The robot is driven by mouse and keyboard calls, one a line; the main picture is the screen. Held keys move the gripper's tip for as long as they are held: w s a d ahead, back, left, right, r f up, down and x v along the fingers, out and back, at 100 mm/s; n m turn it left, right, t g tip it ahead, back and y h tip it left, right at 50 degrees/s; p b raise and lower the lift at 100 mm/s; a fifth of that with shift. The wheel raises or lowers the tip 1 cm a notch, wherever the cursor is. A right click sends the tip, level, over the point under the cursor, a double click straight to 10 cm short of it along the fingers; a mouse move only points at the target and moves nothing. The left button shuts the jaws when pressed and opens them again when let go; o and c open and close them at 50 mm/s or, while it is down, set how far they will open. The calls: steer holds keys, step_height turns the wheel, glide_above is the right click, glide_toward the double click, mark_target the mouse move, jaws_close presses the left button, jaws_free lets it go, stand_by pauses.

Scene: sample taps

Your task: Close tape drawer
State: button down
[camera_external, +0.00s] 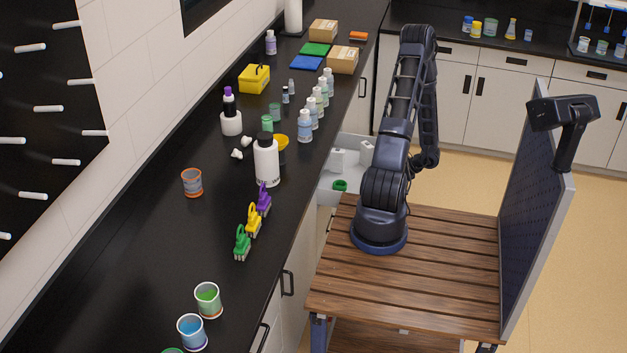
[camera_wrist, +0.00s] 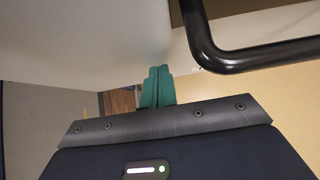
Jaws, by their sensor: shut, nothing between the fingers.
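The open drawer (camera_external: 327,193) is pulled out from under the black counter, just behind my arm's wooden base. A green tape roll (camera_external: 340,185) and white items (camera_external: 338,160) lie in it; my arm hides part of it. In the wrist view, my gripper (camera_wrist: 158,72) shows as two teal fingers pressed together, with nothing between them. A black bar handle (camera_wrist: 250,58) is close by at the upper right, apart from the fingertips in the picture. A pale panel fills the upper left. My gripper is hidden in the external view.
The black counter (camera_external: 110,270) holds bottles, cups, colored clips, a yellow box (camera_external: 254,78) and cardboard boxes. More cabinets (camera_external: 510,105) stand at the back. Open floor (camera_external: 470,180) lies to the right of my arm.

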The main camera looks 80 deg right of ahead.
steer(key=w, duration=2.5)
steer(key=shift+w, duration=0.65)
steer(key=shift+w+r, duration=0.15)
steer(key=shift+w, duration=0.05)
steer(key=shift+s, duration=0.5)
steer(key=s, duration=0.4)
steer(key=shift+s+d+r, duration=0.1)
steer(key=shift+s+r, duration=0.15)
steer(key=shift+s, duration=0.05)
steer(key=v, duration=0.9)
